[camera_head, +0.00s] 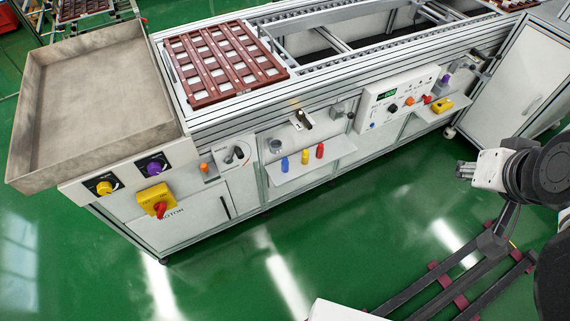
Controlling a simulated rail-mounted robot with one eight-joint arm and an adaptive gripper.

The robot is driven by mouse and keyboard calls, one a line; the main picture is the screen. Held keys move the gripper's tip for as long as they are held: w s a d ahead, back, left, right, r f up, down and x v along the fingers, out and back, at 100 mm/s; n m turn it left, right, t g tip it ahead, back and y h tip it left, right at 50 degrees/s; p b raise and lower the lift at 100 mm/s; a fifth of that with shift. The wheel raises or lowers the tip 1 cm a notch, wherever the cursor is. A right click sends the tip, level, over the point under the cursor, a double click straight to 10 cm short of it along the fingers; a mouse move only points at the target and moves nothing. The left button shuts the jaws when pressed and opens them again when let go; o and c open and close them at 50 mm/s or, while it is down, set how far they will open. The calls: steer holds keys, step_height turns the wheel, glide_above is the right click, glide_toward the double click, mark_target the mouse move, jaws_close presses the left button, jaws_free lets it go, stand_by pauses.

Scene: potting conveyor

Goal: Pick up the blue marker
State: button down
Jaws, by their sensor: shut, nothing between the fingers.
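The blue marker (285,164) stands upright on a small white shelf (333,151) on the front of the conveyor machine. It is the leftmost of three, beside a yellow marker (305,157) and a red marker (320,151). My gripper (462,171) is at the right side of the view, out over the floor and far to the right of the markers. It points left, is shut and holds nothing. Its fingertips are small in the picture.
A control panel (398,99) with knobs sits right of the shelf. A yellow-and-red switch box (156,201) and a large grey tray (90,85) are at the left. A brown slatted tray (225,62) lies on the conveyor. Green floor (350,220) before the shelf is clear.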

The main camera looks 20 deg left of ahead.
steer(key=c, duration=1.4)
jaws_free()
steer(key=shift+o, duration=0.2)
steer(key=shift+w, duration=0.1)
